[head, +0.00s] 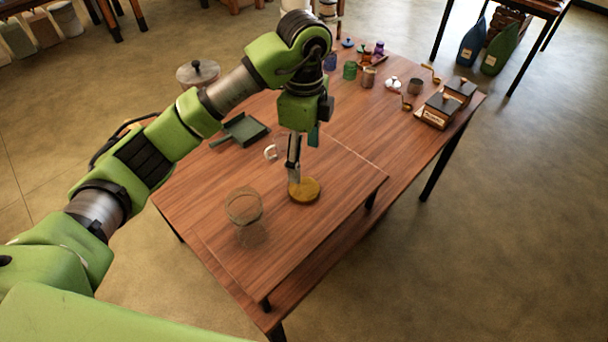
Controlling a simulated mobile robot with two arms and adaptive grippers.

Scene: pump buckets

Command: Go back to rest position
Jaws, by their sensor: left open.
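My left arm reaches in from the left over the wooden table (330,222). My left gripper (294,180) points down just above or at a round yellow-brown disc (306,190) on the near raised board. One dark finger shows clearly; the gripper is open, and I see nothing held in it. I cannot tell whether a fingertip touches the disc. A clear glass jar (243,206) stands to the left of the disc. A small white curved piece (270,152) is just behind the gripper. My right gripper is not in view.
Several small jars, including a green one (349,70), stand at the back. The board's right front is clear.

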